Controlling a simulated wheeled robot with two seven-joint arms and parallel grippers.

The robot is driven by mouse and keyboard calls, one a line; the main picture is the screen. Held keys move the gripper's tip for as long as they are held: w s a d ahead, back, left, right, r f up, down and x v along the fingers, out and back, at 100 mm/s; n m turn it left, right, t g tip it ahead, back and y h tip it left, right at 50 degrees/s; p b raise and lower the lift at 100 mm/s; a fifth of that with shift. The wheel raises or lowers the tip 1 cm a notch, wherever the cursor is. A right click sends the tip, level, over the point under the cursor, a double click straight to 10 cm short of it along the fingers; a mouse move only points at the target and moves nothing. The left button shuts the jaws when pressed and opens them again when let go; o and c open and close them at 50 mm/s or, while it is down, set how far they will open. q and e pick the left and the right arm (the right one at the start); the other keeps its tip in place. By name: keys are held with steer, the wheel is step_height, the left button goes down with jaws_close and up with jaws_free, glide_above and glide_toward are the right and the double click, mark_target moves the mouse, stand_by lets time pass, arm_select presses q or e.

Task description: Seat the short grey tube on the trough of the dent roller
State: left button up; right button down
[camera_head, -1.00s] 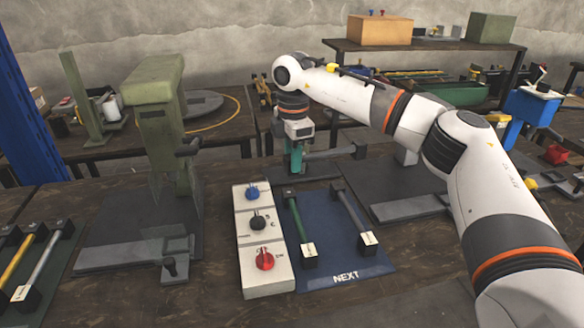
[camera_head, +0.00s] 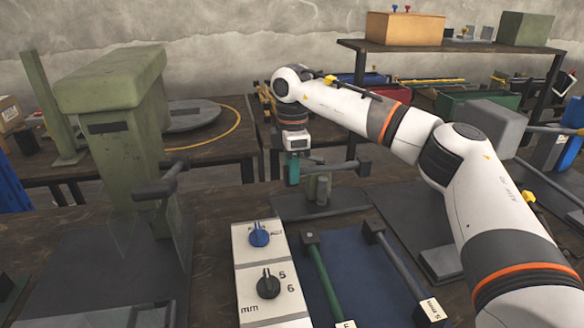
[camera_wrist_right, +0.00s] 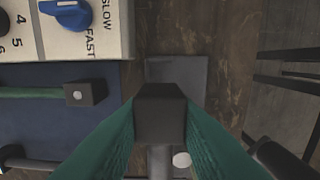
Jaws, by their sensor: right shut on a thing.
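My right gripper (camera_head: 293,178) has teal fingers and points down above a small machine behind the blue mat. In the right wrist view its fingers (camera_wrist_right: 160,125) are shut on a dark square block. A grey tube-like part (camera_wrist_right: 160,162) shows just below that block; I cannot tell whether it is the held short grey tube or part of the machine. The small machine, which may be the dent roller, has a dark base plate (camera_head: 335,203) and an upright post (camera_head: 323,188). Its trough is not clearly visible. My left gripper is not in view.
A blue mat (camera_head: 355,275) holds a green bar (camera_head: 320,270) and a grey bar (camera_head: 402,268) with black end blocks. A white control panel (camera_head: 248,285) with knobs stands left of it. A large green press (camera_head: 120,130) stands farther left.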

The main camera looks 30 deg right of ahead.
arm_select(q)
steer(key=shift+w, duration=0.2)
arm_select(e)
steer(key=shift+f, duration=0.15)
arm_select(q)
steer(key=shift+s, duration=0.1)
